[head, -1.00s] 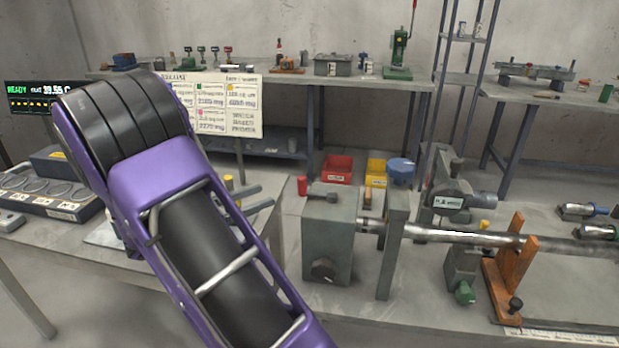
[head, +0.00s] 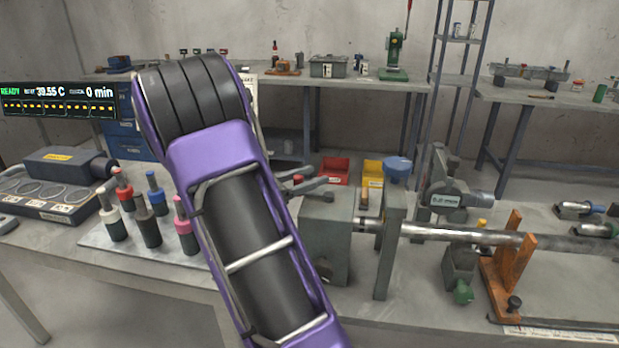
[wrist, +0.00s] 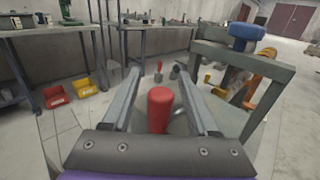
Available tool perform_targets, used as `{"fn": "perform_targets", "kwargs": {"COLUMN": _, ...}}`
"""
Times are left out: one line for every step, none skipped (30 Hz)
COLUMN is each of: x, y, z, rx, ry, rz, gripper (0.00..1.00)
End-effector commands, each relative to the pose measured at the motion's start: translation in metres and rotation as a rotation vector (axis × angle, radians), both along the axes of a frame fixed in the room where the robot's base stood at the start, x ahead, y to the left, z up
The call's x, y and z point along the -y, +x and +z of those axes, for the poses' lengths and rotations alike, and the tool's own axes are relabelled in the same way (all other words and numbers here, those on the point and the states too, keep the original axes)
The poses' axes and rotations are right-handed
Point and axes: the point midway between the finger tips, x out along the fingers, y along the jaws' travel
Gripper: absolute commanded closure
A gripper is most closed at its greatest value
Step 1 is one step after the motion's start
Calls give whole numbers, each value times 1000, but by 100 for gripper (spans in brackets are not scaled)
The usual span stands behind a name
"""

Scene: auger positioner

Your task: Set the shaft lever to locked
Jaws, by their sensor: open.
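A red cylindrical handle (wrist: 160,110), which looks like the lever's grip, stands between the two fingers of my gripper (wrist: 157,75) in the wrist view. The fingers are open on either side of it, with a visible gap; contact is not clear. In the head view my gripper (head: 322,187) is over the grey block (head: 328,235) at the shaft's left end, and only a bit of red (head: 298,178) shows. The steel shaft (head: 455,234) runs right from the block. The lever's pivot and any locked marking are hidden.
A grey upright with a blue knob (head: 398,165) stands just right of the block; the knob also shows in the wrist view (wrist: 247,32). An orange support (head: 508,260) holds the shaft. Several coloured-collar tools (head: 150,218) stand on a plate at left. Red (head: 334,170) and yellow bins are behind.

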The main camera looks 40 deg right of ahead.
Motion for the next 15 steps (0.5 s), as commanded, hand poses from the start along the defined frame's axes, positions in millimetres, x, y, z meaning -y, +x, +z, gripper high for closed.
{"fn": "perform_targets", "kwargs": {"x": 0, "y": 0, "z": 0, "rx": 0, "ry": 0, "rz": 0, "gripper": 41}}
{"fn": "perform_targets", "kwargs": {"x": 0, "y": 0, "z": 0, "rx": 0, "ry": 0, "rz": 0, "gripper": 41}}
{"fn": "perform_targets", "kwargs": {"x": 0, "y": 0, "z": 0, "rx": 0, "ry": 0, "rz": 0, "gripper": 41}}
{"fn": "perform_targets", "kwargs": {"x": 0, "y": 0, "z": 0, "rx": 0, "ry": 0, "rz": 0, "gripper": 41}}
{"fn": "perform_targets", "kwargs": {"x": 0, "y": 0, "z": 0, "rx": 0, "ry": 0, "rz": 0, "gripper": 46}}
{"fn": "perform_targets", "kwargs": {"x": 0, "y": 0, "z": 0, "rx": 0, "ry": 0, "rz": 0, "gripper": 53}}
{"fn": "perform_targets", "kwargs": {"x": 0, "y": 0, "z": 0, "rx": 0, "ry": 0, "rz": 0, "gripper": 59}}
{"fn": "perform_targets", "kwargs": {"x": 0, "y": 0, "z": 0, "rx": 0, "ry": 0, "rz": 0, "gripper": 64}}
{"fn": "perform_targets", "kwargs": {"x": 0, "y": 0, "z": 0, "rx": 1, "ry": 0, "rz": 0, "gripper": 71}}
{"fn": "perform_targets", "kwargs": {"x": 0, "y": 0, "z": 0, "rx": 0, "ry": 0, "rz": 0, "gripper": 77}}
{"fn": "perform_targets", "kwargs": {"x": 0, "y": 0, "z": 0, "rx": 0, "ry": 0, "rz": 0, "gripper": 82}}
{"fn": "perform_targets", "kwargs": {"x": 0, "y": 0, "z": 0, "rx": 0, "ry": 0, "rz": 0, "gripper": 89}}
{"fn": "perform_targets", "kwargs": {"x": 0, "y": 0, "z": 0, "rx": 0, "ry": 0, "rz": 0, "gripper": 95}}
{"fn": "perform_targets", "kwargs": {"x": 0, "y": 0, "z": 0, "rx": 0, "ry": 0, "rz": 0, "gripper": 100}}
{"fn": "perform_targets", "kwargs": {"x": 0, "y": 0, "z": 0, "rx": 0, "ry": 0, "rz": 0, "gripper": 100}}
